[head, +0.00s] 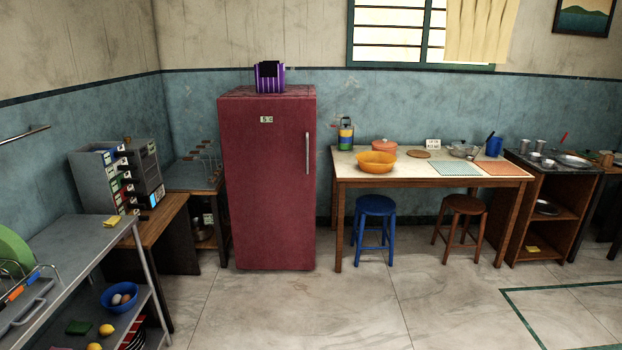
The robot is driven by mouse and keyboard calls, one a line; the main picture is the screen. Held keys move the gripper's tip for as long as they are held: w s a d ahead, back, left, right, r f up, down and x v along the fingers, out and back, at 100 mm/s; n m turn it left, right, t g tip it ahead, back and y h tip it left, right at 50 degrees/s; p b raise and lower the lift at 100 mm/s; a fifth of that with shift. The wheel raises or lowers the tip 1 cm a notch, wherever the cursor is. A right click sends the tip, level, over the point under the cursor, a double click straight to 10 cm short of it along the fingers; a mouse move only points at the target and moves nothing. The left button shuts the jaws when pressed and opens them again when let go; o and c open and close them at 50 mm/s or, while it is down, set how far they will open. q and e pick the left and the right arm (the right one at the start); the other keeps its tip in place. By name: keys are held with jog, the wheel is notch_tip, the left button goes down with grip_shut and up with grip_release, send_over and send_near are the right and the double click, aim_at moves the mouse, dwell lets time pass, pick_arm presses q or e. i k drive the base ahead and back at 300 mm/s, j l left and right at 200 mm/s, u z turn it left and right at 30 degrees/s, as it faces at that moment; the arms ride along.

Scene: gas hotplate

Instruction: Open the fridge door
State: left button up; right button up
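A dark red fridge (265,185) stands upright against the blue wall, left of the middle of the head view. Its front door looks shut. A pale vertical handle (307,152) is on the upper right side of the door. A small label is near the door's top. Neither of my grippers shows in this view.
A table (343,170) with an orange bowl (377,163) stands right of the fridge, with a blue stool (375,205) and a brown stool (462,204) at it. A metal shelf (85,258) is at the left. The floor (320,310) before the fridge is clear.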

aim_at(268, 144)
jog(key=i+j+z, duration=0.1)
jog(key=i, duration=1.6)
